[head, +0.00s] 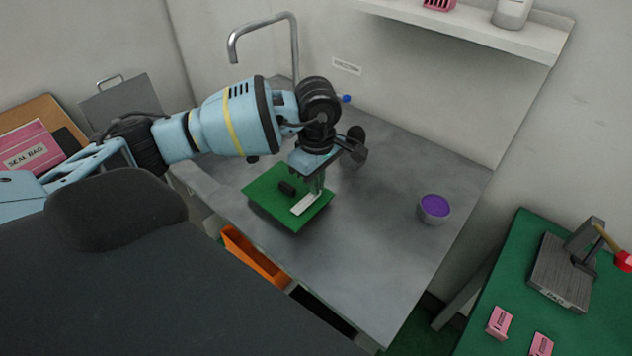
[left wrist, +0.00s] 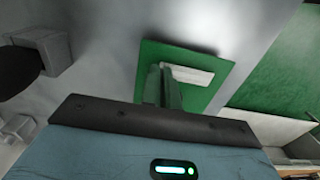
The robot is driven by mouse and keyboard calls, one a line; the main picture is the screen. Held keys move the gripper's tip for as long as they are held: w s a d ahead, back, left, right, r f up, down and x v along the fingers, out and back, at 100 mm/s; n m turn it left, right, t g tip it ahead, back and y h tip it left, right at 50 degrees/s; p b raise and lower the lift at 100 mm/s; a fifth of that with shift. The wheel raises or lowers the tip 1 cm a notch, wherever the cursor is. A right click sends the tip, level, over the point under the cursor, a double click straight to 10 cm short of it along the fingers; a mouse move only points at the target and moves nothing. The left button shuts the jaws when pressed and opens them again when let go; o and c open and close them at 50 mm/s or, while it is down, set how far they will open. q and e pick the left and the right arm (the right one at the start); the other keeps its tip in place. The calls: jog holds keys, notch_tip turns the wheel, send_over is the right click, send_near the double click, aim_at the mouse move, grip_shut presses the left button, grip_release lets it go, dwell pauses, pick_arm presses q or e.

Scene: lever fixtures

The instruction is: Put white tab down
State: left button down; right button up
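The white tab (head: 305,203) is a short flat bar on the green board (head: 262,197), near the board's right side. A small black block (head: 287,187) sits beside it. My left gripper (head: 317,187) points down over the tab's far end. In the left wrist view, the fingers (left wrist: 162,68) are close together and look shut. Their tips are right at one end of the white tab (left wrist: 190,75). I cannot tell whether they touch it or pinch it. My right gripper is not in view.
The green board lies on a grey metal bench (head: 375,220). A grey cup with purple contents (head: 434,208) stands to the right. A curved faucet (head: 265,25) rises behind my arm. An orange bin (head: 252,257) is below the front edge. The bench right of the board is mostly clear.

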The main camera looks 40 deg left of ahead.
pick_arm(q)
jog(key=shift+f, duration=0.25)
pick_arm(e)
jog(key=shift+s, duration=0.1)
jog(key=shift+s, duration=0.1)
pick_arm(q)
jog(key=shift+f, duration=0.2)
jog(key=c, duration=1.7)
grip_release()
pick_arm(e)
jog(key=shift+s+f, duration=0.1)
pick_arm(q)
jog(key=shift+r, duration=0.15)
jog(key=shift+r, duration=0.3)
notch_tip(320, 180, up, 12)
jog(key=shift+f, duration=0.2)
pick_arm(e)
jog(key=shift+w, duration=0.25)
